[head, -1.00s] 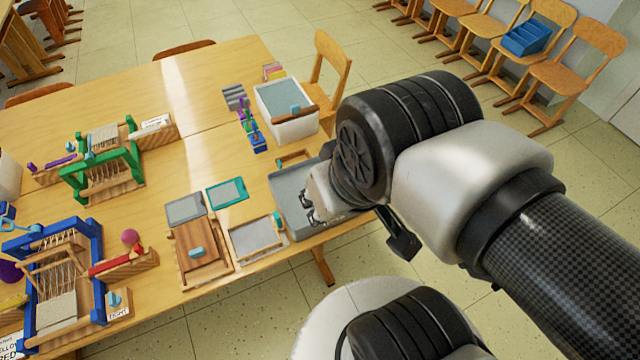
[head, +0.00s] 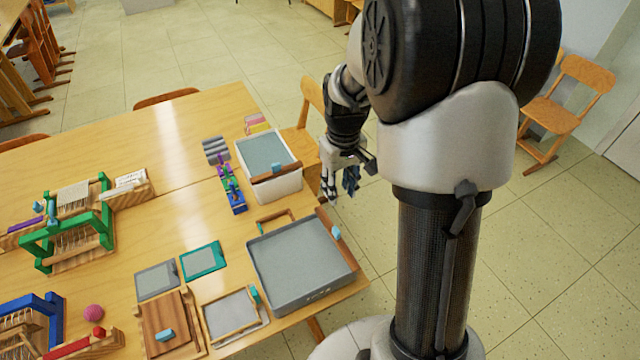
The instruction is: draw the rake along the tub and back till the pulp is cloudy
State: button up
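The white tub (head: 285,188) stands near the right edge of the table, with flat grey-blue pulp (head: 264,151) inside. A brown wooden bar with a light blue grip, which looks like the rake (head: 264,176), lies across the tub's near end. My gripper (head: 341,184) points down to the right of the tub, apart from it and from the bar. Its fingers look spread, with nothing seen between them. Any teeth under the bar are hidden.
A grey tray (head: 288,302) sits in front of the tub, with another blue-gripped wooden bar (head: 326,225) along its right side. Coloured pegs (head: 230,190) stand left of the tub. Frames and looms fill the left. A chair (head: 311,105) is behind my gripper.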

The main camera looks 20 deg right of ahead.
aim_at(336, 230)
notch_tip(336, 230, down, 18)
jog(key=b, duration=0.5)
jog(key=shift+r, duration=0.25)
jog(key=shift+c, duration=0.2)
grip_shut()
